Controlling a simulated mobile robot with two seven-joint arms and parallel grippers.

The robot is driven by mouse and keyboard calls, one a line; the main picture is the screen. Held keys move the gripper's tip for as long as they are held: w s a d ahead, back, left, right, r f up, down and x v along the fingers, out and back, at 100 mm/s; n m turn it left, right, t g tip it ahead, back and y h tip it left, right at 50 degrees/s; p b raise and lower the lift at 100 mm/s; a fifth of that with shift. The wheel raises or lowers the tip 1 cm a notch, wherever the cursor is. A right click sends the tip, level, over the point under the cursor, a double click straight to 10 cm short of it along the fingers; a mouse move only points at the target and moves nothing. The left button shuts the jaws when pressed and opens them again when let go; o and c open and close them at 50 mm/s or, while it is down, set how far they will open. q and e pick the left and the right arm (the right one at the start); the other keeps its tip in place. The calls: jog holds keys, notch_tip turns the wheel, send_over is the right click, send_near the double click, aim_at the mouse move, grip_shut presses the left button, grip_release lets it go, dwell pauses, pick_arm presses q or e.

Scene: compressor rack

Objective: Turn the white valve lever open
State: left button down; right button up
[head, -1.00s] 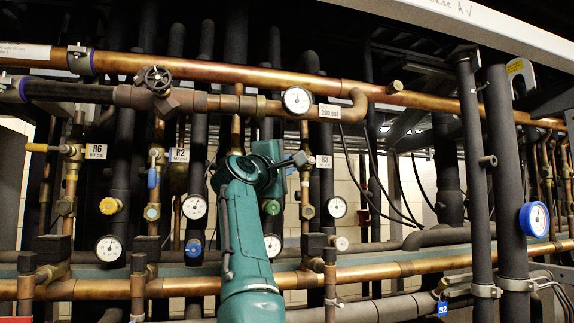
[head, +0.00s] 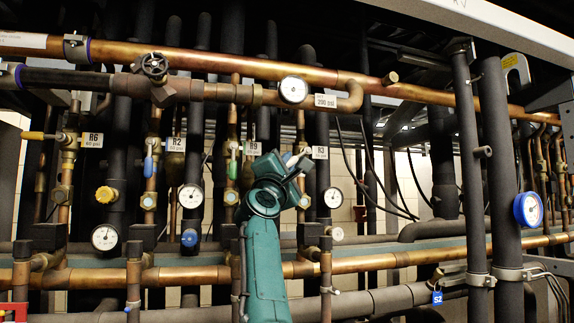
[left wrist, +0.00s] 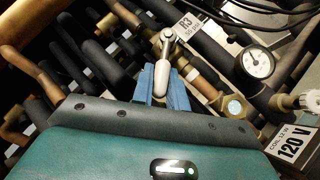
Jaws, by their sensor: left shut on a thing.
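The white valve lever (left wrist: 162,75) shows in the left wrist view, on the valve by the R3 tag (left wrist: 187,24). Its pivot end is at the top and its handle runs down between the blue fingers of my left gripper (left wrist: 164,88). The gripper is shut on the lever. The lever lies at an angle to its copper pipe (left wrist: 200,80). In the head view my left gripper (head: 297,162) is just left of the R3 tag (head: 320,153) and hides most of the valve. My right gripper is not in view.
A gauge (head: 333,197) sits close right of my gripper. Copper pipes run above and below. Black cables (head: 372,175) hang to the right.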

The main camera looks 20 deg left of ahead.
pick_arm(q)
jog(key=c, duration=1.4)
grip_release()
jog(key=shift+f, duration=0.15)
